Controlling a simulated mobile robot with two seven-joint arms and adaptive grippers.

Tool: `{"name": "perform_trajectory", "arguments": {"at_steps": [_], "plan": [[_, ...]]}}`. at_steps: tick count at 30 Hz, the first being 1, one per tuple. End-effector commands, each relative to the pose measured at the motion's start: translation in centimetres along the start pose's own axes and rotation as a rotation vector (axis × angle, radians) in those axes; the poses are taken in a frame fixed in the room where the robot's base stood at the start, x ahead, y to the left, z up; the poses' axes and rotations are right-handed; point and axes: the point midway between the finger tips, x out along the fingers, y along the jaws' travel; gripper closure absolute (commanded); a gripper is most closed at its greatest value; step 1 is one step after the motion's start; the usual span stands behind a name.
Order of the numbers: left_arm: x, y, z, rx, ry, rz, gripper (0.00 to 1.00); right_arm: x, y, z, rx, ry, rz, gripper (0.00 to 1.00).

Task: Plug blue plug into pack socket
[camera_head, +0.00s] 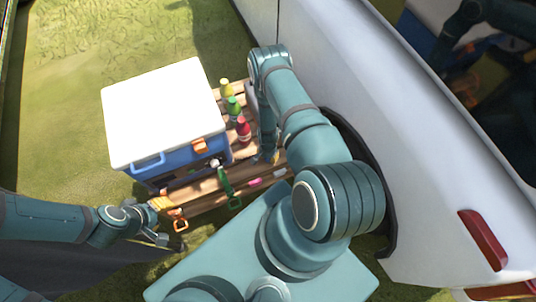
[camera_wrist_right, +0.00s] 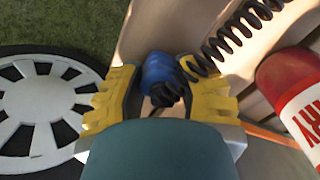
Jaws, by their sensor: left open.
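In the right wrist view, the blue plug (camera_wrist_right: 158,72) with its black coiled cable (camera_wrist_right: 232,38) lies between the yellow fingertips of my right gripper (camera_wrist_right: 160,88). The fingers stand apart on either side of it; I cannot tell whether both press on it. In the head view the right gripper and the plug are hidden or too small to make out beside my right arm. My left gripper (camera_head: 166,218) is open near the front left corner of the slatted wooden table (camera_head: 190,200). I cannot make out the pack socket in either view.
A blue cooler with a white lid (camera_head: 165,112) stands on the table. Yellow (camera_head: 225,88), green (camera_head: 234,107) and red (camera_head: 243,130) bottles stand beside it. A white vehicle (camera_head: 350,80) closes off the right side. A wheel (camera_wrist_right: 45,110) shows in the wrist view. Grass lies at left.

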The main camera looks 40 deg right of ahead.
Motion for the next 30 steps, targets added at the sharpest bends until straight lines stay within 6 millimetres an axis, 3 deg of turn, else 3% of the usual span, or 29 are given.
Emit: {"name": "perform_trajectory", "arguments": {"at_steps": [13,24,30], "plan": [[-0.2,0.1,0.0,0.0,-0.001,0.0,0.53,-0.6,0.0,0.1,0.0,-0.001,0.001,1.0],[-1.9,0.7,0.2,-0.001,-0.009,0.0,0.53,-7.3,-0.1,0.0,0.0,0.0,-0.001,1.0],[-2.4,0.9,0.2,-0.002,-0.01,0.0,0.53,-9.6,-0.1,0.0,0.0,0.001,-0.001,1.0]]}}
